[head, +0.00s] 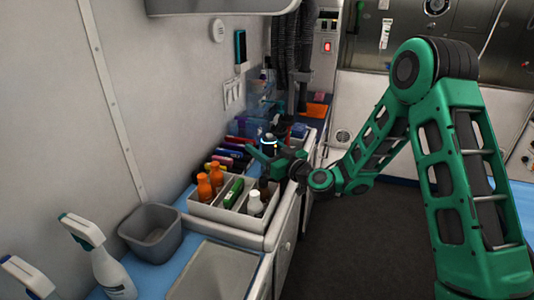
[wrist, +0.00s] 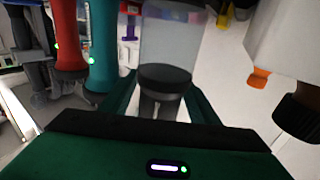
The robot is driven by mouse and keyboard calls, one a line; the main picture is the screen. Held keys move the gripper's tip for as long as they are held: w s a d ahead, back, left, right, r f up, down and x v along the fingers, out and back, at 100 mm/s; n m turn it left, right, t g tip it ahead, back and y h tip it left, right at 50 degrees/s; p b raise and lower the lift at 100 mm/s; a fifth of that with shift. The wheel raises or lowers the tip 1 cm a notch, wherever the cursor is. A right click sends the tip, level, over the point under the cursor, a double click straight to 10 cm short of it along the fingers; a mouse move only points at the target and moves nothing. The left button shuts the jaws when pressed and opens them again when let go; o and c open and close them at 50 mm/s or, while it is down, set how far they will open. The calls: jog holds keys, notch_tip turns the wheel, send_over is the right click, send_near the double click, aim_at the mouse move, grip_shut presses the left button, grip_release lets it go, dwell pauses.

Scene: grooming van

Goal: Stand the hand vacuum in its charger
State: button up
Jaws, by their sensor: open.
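I cannot make out the charger with certainty.
The caddy (head: 232,218) holds orange bottles (head: 205,187), a white-capped bottle (head: 255,204) and several coloured items. A grey bin (head: 151,233) and a spray bottle (head: 98,258) stand nearer, left. Black hoses (head: 290,50) hang behind. The dark floor right of the counter is clear.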

aim_at(274, 154)
jog(key=v, duration=1.1)
jog(key=shift+s+d+f, duration=0.1)
jog(key=shift+s+d, duration=0.05)
jog(key=shift+d, duration=0.05)
jog(key=shift+s+d, duration=0.1)
jog(key=shift+s, duration=0.1)
